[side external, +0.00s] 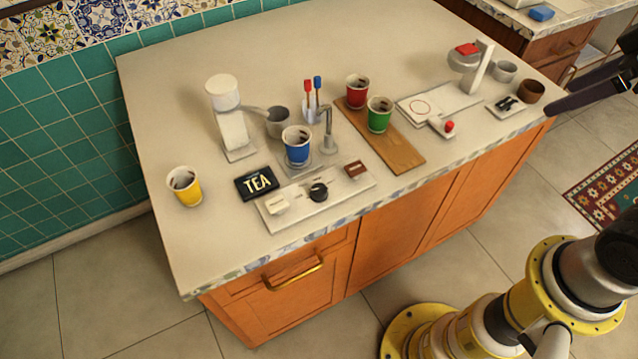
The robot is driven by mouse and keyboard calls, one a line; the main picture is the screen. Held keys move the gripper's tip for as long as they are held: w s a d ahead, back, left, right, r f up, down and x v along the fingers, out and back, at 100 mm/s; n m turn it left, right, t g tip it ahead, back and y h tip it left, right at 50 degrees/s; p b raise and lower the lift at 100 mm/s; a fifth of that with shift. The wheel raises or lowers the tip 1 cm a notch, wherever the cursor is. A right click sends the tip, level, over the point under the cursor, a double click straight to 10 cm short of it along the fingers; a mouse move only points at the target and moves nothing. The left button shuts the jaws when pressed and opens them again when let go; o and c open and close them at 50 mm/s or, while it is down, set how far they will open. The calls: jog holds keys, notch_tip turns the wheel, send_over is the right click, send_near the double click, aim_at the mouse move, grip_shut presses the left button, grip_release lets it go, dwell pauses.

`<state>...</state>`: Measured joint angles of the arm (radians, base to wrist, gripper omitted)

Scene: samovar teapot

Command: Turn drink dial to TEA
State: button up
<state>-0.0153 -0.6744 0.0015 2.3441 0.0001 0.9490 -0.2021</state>
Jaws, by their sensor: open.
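The drink dial (318,191) is a small black knob on a white control panel (300,213) near the counter's front edge. A cream block (277,205) sits on the panel to its left and a brown block (354,169) to its right. The labels and the dial's exact pointing are too small to read.
A blue cup (297,147) stands behind the panel under a spout. A yellow cup (185,187) stands at left. Red (357,92) and green (379,115) cups stand on a wooden board (400,154). A white machine (230,128) stands behind. The front counter right of the panel is clear.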

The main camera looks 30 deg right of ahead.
jog(key=w+a+r+n+g, duration=0.1)
jog(key=w+a+r+n, duration=0.1)
jog(key=w, duration=0.3)
jog(key=w+a+r+n, duration=0.1)
jog(key=w+a+n, duration=0.15)
jog(key=w, duration=0.25)
jog(key=n+g, duration=0.5)
jog(key=n, duration=0.2)
send_over(319, 188)
notch_tip(319, 188, down, 19)
notch_tip(319, 188, down, 13)
jog(key=shift+f, duration=0.1)
jog(key=shift+c, duration=0.2)
jog(key=shift+m, duration=0.25)
grip_shut()
